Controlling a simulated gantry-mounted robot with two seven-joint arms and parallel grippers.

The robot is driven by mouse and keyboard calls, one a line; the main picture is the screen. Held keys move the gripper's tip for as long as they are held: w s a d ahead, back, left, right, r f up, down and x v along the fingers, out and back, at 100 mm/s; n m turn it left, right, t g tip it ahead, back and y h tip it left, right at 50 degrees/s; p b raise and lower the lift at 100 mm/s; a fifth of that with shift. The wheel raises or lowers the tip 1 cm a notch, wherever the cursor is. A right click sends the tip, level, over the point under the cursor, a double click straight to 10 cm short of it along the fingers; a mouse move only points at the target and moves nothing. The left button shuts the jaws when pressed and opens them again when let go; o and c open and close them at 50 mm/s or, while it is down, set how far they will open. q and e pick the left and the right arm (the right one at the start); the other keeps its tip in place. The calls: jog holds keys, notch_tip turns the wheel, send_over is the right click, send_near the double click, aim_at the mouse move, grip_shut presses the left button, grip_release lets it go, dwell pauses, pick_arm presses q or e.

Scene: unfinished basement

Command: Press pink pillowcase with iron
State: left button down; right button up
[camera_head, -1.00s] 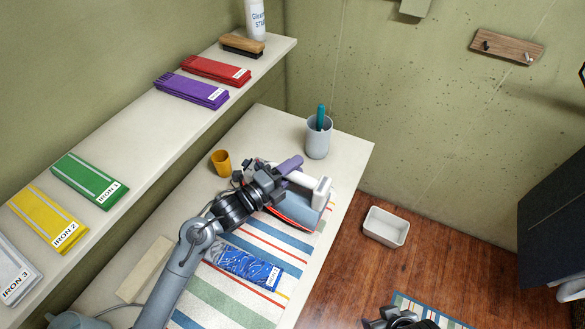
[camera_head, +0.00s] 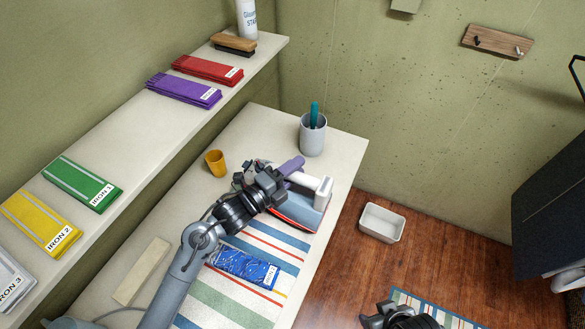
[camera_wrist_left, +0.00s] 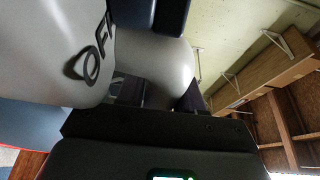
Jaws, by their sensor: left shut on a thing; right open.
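The iron (camera_head: 308,212) has a grey-white body with a red-edged base. It is at the far right end of the striped mat (camera_head: 215,303) on the table. My left gripper (camera_head: 283,183) is shut on the iron, at its handle. In the left wrist view the iron's pale body (camera_wrist_left: 55,50) fills the left side, with dark letters on it. A wrinkled blue cloth (camera_head: 240,266) with a white label lies on the mat, apart from the iron. I see no clearly pink pillowcase. My right gripper (camera_head: 398,318) is open at the bottom edge, partly cut off.
A grey cup (camera_head: 313,138) and a small orange cup (camera_head: 215,164) stand on the table behind the iron. The shelf (camera_head: 150,137) holds folded purple, red, green and yellow cloths and a brush. A white bin (camera_head: 382,223) sits on the floor to the right.

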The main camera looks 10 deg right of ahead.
pick_arm(q)
jog(key=shift+w+a, duration=0.15)
jog(key=shift+a, duration=0.05)
dwell(0.7)
jog(key=shift+w+a, duration=0.15)
jog(key=shift+a, duration=0.15)
jog(key=shift+w+a+b, duration=0.3)
jog(key=shift+a, duration=0.2)
jog(key=shift+w+a+b, duration=0.25)
jog(key=shift+w+a, duration=0.05)
jog(key=shift+a, duration=0.2)
jog(key=shift+s+d+r, duration=0.1)
jog(key=shift+s+d, duration=0.1)
jog(key=shift+d, duration=0.05)
dwell(0.7)
jog(key=shift+s+d, duration=0.15)
jog(key=shift+d, duration=0.15)
jog(key=shift+s+d, duration=0.1)
jog(key=shift+d, duration=0.1)
dwell(0.6)
jog(key=shift+r, duration=0.15)
